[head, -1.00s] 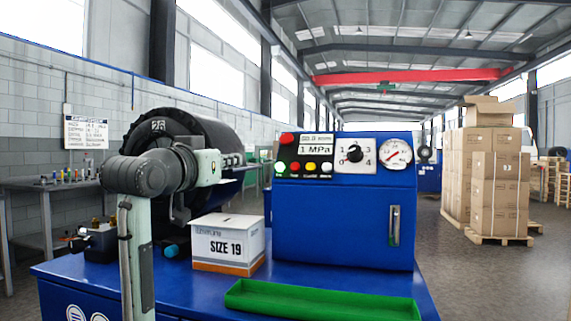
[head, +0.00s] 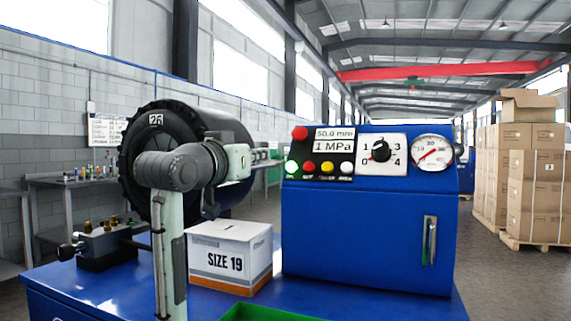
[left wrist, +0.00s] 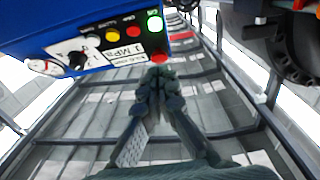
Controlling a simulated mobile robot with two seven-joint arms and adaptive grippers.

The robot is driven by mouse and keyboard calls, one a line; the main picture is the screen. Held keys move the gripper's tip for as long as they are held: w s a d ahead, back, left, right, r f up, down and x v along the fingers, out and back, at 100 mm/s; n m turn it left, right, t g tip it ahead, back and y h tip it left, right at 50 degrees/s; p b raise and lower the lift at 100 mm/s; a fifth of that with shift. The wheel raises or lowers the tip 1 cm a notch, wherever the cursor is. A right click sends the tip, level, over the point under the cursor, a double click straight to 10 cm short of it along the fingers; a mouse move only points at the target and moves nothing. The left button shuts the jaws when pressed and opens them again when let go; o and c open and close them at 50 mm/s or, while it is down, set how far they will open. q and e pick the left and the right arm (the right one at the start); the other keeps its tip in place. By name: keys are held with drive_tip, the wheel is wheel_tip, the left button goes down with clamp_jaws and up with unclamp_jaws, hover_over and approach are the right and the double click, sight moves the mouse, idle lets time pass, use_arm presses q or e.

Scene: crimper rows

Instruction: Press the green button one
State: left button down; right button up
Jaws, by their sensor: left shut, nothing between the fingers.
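The green button (head: 291,167) is the leftmost of a row of small round buttons on the blue control box (head: 365,230). It also shows in the left wrist view (left wrist: 154,24), with a bright pale face. My left gripper (left wrist: 158,76) is shut and empty. In the left wrist view its fingertips appear just below the large red knob (left wrist: 160,58), apart from the green button in the picture. In the head view my left wrist stands to the left of the box and its fingers are hard to make out. My right gripper is not in view.
Red, yellow (head: 327,167) and white buttons sit right of the green one, below a display (head: 333,146). A dial and gauge (head: 432,153) are further right. A white SIZE 19 box (head: 231,255) and a green tray (head: 262,313) stand in front. A black round machine (head: 150,135) is behind my arm.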

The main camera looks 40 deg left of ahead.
use_arm(q)
drive_tip(key=p, duration=0.1)
approach(292, 161)
wheel_tip(292, 161, up, 3)
drive_tip(key=w, duration=0.2)
drive_tip(key=w+f, duration=0.1)
drive_tip(key=w+a+f, duration=0.1)
drive_tip(key=w, duration=0.1)
drive_tip(key=shift+w+a+f+p, duration=0.1)
drive_tip(key=shift+w+f+p, duration=0.2)
drive_tip(key=shift+f+p, duration=0.1)
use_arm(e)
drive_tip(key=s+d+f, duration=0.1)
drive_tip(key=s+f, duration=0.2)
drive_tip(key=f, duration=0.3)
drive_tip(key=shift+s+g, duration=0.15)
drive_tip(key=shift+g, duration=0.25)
